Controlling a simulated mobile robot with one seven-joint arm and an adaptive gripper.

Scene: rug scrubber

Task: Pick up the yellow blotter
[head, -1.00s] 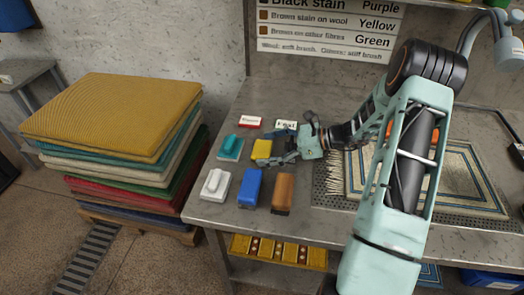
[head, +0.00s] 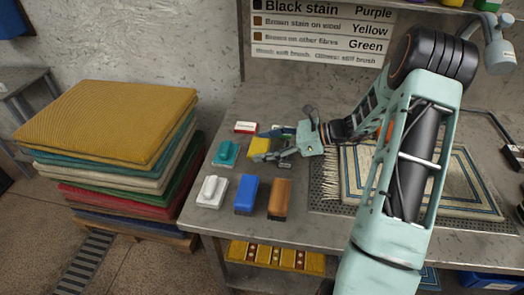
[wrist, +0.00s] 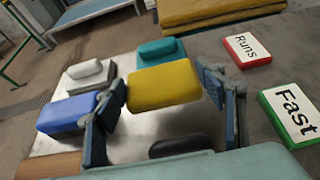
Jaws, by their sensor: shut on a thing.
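The yellow blotter (head: 259,146) is between the fingers of my gripper (head: 277,145) above the metal table. In the wrist view the yellow blotter (wrist: 162,86) spans the gap between the two blue-grey fingers (wrist: 165,98), with a finger at each end. My gripper is shut on it. In the head view the gripper partly hides the blotter's right side. The blotter appears slightly raised, though its exact height is hard to tell.
A teal blotter (head: 226,152), white one (head: 212,191), blue one (head: 246,194) and brown brush (head: 280,198) stand close by. A red-edged card (head: 246,127) lies behind. A rug (head: 440,180) lies at right; stacked rugs (head: 110,120) stand at left.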

